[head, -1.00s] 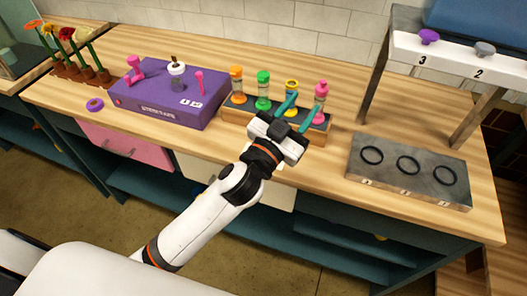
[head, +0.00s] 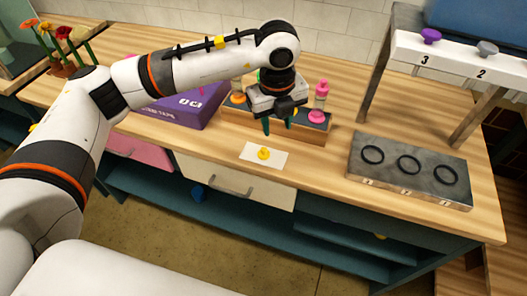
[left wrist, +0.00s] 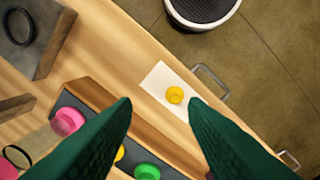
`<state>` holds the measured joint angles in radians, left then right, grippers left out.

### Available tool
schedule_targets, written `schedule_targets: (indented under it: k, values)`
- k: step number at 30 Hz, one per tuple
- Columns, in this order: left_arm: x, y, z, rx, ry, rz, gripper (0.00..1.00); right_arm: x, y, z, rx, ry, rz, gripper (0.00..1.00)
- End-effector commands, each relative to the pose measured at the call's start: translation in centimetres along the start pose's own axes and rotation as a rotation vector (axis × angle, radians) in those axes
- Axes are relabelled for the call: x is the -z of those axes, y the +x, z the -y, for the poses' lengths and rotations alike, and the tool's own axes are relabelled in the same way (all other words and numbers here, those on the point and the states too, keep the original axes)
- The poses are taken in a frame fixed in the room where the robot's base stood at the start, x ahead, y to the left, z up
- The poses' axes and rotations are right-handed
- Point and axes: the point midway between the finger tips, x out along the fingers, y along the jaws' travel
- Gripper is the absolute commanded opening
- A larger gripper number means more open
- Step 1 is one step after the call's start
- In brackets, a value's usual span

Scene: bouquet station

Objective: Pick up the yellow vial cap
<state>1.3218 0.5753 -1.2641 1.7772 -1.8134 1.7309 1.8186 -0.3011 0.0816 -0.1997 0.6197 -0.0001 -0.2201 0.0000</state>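The yellow vial cap (head: 263,153) lies on a white card (head: 249,159) on the wooden counter, in front of the vial rack (head: 312,134). In the left wrist view the cap (left wrist: 174,95) and card (left wrist: 154,82) show between and just beyond the fingertips. My left gripper (head: 278,126) points down above the counter, between rack and card. Its two green fingers (left wrist: 160,104) are spread apart with nothing between them, not touching the cap. The yellow vial is mostly hidden behind the gripper. My right gripper is not in view.
A pink vial (head: 320,97) stands in the rack's right end. A grey plate with black rings (head: 407,183) lies to the right, below a numbered shelf (head: 462,57). A purple box (head: 197,107) is at the left. The counter between card and plate is clear.

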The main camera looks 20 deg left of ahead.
Motion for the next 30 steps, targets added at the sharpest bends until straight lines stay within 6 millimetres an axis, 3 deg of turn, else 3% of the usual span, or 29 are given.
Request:
schedule_targets:
  k: [1, 5, 13, 23, 30]
  values:
    - [1.3, -0.5, 0.6, 0.032, -0.033, -0.049, 0.40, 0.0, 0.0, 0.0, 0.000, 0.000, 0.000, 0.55]
    - [2.5, -0.5, 1.4, 0.072, -0.072, -0.100, 0.40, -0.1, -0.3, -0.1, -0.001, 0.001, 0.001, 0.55]
    - [2.9, 4.0, 1.8, 0.074, -0.070, -0.098, 0.40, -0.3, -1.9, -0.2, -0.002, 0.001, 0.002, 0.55]
    - [2.6, 6.8, 2.1, 0.071, -0.067, -0.096, 0.40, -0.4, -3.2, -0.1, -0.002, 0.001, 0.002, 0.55]
    - [2.3, 10.3, 2.4, 0.070, -0.068, -0.097, 0.40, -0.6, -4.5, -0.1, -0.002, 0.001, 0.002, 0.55]
